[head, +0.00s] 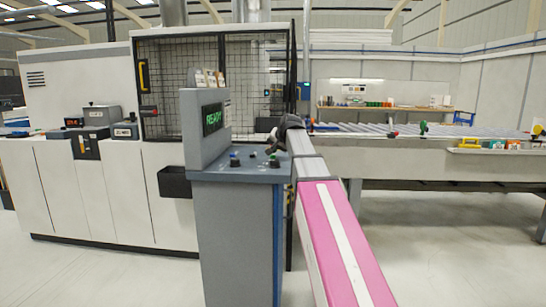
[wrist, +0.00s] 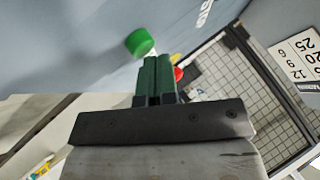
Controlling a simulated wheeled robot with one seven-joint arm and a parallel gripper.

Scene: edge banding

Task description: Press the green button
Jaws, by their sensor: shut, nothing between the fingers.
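The green button (wrist: 140,42) is a round cap standing up from the blue-grey panel in the wrist view, just beyond and to the left of my fingertips. In the head view a small button with a greenish top (head: 234,156) stands on the left of the console top. My gripper (wrist: 158,60) shows dark green fingers closed together with nothing between them. A gap shows between the fingertips and the green cap. In the head view my gripper (head: 271,147) is over the right part of the console, right of that button.
A red knob (wrist: 179,74) is partly hidden behind my fingers. The console (head: 238,174) has an upright screen (head: 212,119) reading READY at its left. A mesh-fronted machine (head: 185,80) stands behind. A roller table (head: 450,150) lies to the right.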

